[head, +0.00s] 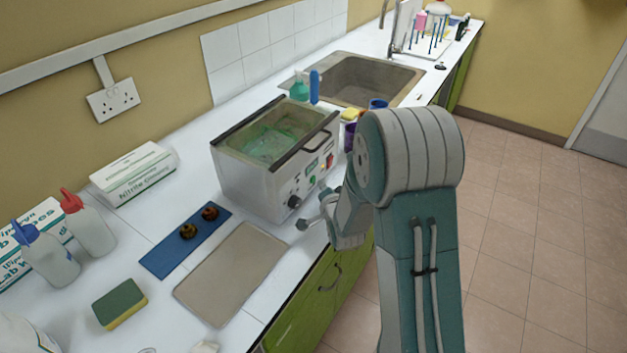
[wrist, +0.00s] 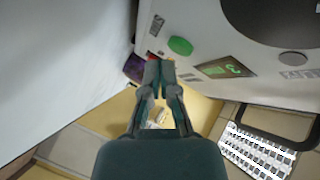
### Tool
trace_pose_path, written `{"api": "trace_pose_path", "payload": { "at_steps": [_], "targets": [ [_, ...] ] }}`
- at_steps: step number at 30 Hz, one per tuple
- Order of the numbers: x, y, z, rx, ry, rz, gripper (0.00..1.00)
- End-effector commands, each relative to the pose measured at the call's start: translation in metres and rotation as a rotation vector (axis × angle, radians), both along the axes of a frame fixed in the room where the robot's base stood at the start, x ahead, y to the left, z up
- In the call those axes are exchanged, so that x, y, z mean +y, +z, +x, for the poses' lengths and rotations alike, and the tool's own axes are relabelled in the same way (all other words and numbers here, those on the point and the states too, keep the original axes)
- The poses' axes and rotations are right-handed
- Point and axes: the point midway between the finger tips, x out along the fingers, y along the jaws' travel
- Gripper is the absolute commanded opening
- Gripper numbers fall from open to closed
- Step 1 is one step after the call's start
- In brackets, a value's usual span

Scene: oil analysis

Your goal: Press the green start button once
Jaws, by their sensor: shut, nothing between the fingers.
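The green start button (wrist: 180,46) is a round green cap on the pale front panel of the bath unit, clear of my fingers in the wrist view. In the head view the button (head: 312,181) is small, between the black knob and the red switch. My gripper (wrist: 160,66) is shut and empty, its fingertips together just below and left of the button in that picture. A gap to the panel cannot be judged exactly.
The bath unit (head: 238,180) holds greenish liquid. Its black knob (head: 294,202) and red switch (head: 329,160) flank the button. A small green display (wrist: 224,68) is beside it. A grey mat (head: 230,275) and blue tray (head: 170,255) lie on the counter. Floor at right is clear.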

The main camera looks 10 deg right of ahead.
Motion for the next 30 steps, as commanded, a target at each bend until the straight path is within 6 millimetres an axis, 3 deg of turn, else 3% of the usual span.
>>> {"api": "trace_pose_path", "payload": {
  "at_steps": [30],
  "targets": [
    [0.0083, 0.0015, 0.0079, 0.000, 0.000, 0.000, 0.00]
  ]
}}
